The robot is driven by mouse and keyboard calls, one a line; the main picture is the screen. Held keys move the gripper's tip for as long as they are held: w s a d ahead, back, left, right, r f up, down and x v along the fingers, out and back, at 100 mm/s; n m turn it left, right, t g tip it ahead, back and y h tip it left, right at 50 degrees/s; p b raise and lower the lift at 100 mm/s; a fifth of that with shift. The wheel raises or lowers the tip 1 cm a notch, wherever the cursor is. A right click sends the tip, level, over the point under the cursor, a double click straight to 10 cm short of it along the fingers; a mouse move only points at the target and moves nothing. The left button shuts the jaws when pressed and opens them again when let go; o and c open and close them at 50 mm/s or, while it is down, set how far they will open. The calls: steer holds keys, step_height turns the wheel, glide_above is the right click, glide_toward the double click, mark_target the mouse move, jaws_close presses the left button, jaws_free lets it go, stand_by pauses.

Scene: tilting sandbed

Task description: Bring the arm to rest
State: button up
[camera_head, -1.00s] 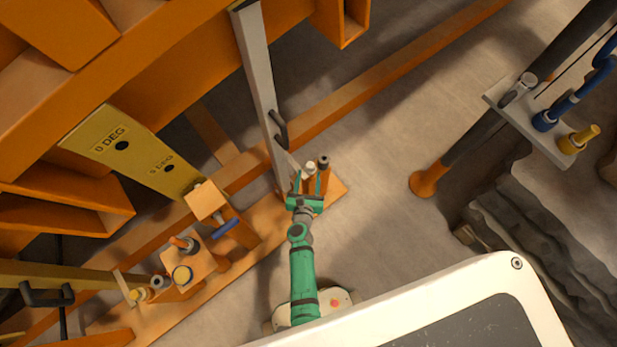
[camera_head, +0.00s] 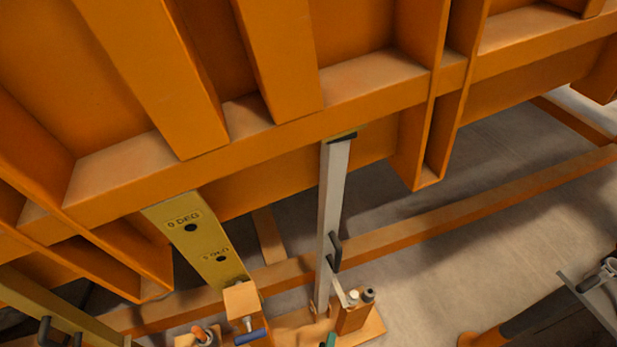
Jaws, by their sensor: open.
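Only a small green piece of my gripper (camera_head: 328,341) shows, at the bottom edge of the head view. It is just left of and below a small orange block (camera_head: 352,316) with a pale knob and a dark knob on top. The gripper is open. The rest of it and most of my arm are below the picture, so I cannot tell whether it touches the block.
A grey prop bar (camera_head: 333,220) with a dark handle stands under the orange sandbed frame (camera_head: 240,140). A yellow plate (camera_head: 200,243) marked "0 DEG" hangs left. A blue-handled pin (camera_head: 251,337) is below it. Bare floor (camera_head: 470,255) lies right.

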steer(key=s+a+r+n+y, duration=0.1)
steer(key=s+r+n, duration=0.3)
steer(key=r+n, duration=0.3)
steer(key=s+a+r+n+y, duration=0.1)
steer(key=s+a+r+n, duration=0.1)
steer(key=s+r+n, duration=0.3)
steer(key=s+a+r+n+t+y, duration=0.1)
steer(key=s+r+n, duration=0.4)
steer(key=r+n, duration=0.6)
steer(key=shift+s+a+n+y, duration=0.25)
steer(key=shift+a+n+y, duration=0.25)
steer(key=shift+n, duration=0.2)
